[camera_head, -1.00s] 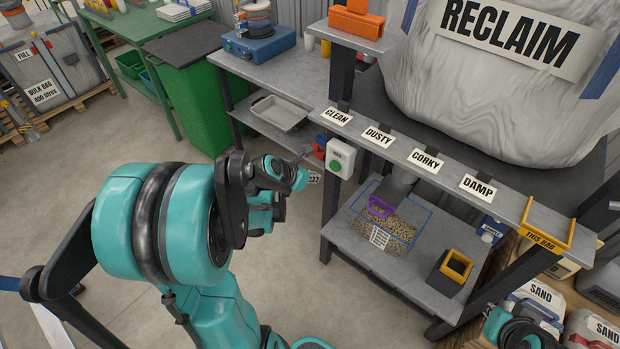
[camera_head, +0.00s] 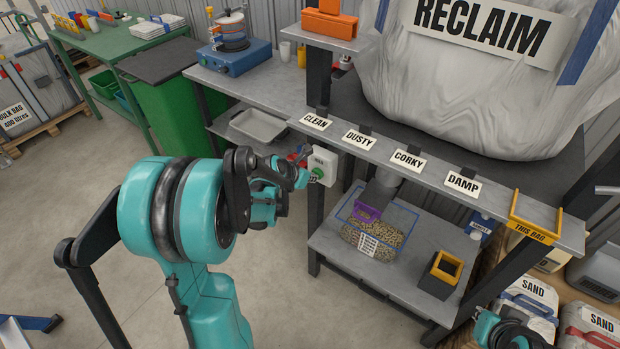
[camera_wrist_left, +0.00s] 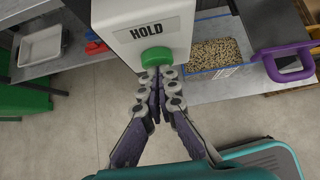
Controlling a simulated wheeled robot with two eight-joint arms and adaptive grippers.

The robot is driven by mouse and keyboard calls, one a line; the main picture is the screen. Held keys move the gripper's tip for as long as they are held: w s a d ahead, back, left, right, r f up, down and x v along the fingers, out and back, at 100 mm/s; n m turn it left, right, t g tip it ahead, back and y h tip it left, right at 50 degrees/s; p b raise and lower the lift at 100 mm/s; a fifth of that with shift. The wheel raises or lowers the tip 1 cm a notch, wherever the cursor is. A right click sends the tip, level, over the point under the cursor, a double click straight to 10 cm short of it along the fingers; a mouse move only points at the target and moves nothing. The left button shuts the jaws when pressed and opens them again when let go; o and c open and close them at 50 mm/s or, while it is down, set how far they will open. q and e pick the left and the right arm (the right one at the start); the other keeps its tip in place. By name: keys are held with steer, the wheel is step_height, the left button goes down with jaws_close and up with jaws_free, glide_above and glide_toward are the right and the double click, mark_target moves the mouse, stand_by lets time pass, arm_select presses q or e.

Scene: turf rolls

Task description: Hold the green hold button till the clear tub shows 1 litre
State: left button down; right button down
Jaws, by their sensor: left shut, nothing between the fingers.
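The green hold button (camera_head: 317,173) is on a white box marked HOLD (camera_head: 325,157), on the rack's front left post. In the left wrist view the button (camera_wrist_left: 157,56) is straight ahead of my left gripper (camera_wrist_left: 160,72). The gripper is shut and empty, its tips at the button's lower edge; I cannot tell whether they press it. The head view shows this gripper (camera_head: 305,178) beside the box. The clear tub (camera_head: 405,218) stands on the lower shelf under a purple-fronted spout (camera_head: 367,212), with beige granules (camera_head: 380,238) in its bottom. Its scale label (camera_head: 374,245) is unreadable.
A label rail (camera_head: 385,152) runs above the tub, below the RECLAIM bag (camera_head: 470,90). A yellow-rimmed black container (camera_head: 441,274) sits right of the tub. A grey tray (camera_head: 258,125) lies on the left shelf. Sand bags (camera_head: 525,300) stand at lower right.

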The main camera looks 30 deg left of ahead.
arm_select(q)
steer(key=shift+w+d+r, duration=0.1)
steer(key=shift+w, duration=0.75)
steer(key=shift+r, duration=0.1)
arm_select(e)
steer(key=shift+s, duration=0.15)
arm_select(q)
steer(key=shift+w, duration=0.2)
stand_by(0.5)
